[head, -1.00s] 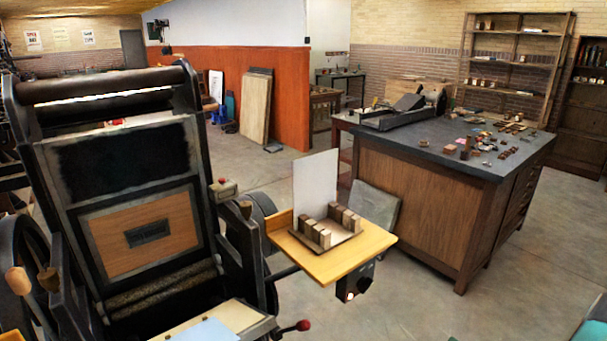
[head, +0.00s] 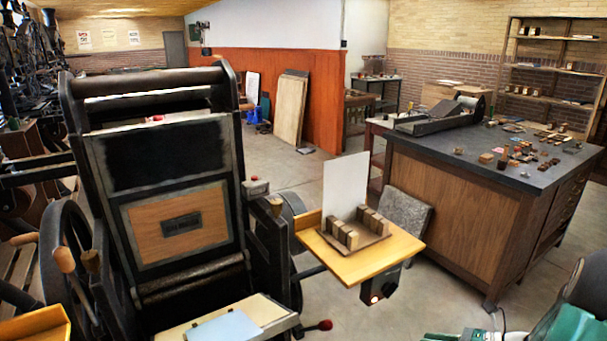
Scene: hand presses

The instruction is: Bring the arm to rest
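Neither my arm nor my gripper can be made out in the head view, so its pose and opening do not show. A large hand press (head: 180,180) stands close on the left, with a dark upright bed and a wood block (head: 180,230) framed in it. A yellow wooden side board (head: 345,277) juts from its right side. On this board a small tray holds two rows of small blocks (head: 343,233), with a white upright sheet (head: 345,186) behind them. A pale blue sheet (head: 225,327) lies on the press's front board.
A wooden cabinet (head: 450,208) with a dark top carries small blocks and a machine at right. A grey slab (head: 408,212) leans beside it. Clear floor (head: 430,285) lies between press and cabinet. A green object (head: 570,328) is cut off at bottom right.

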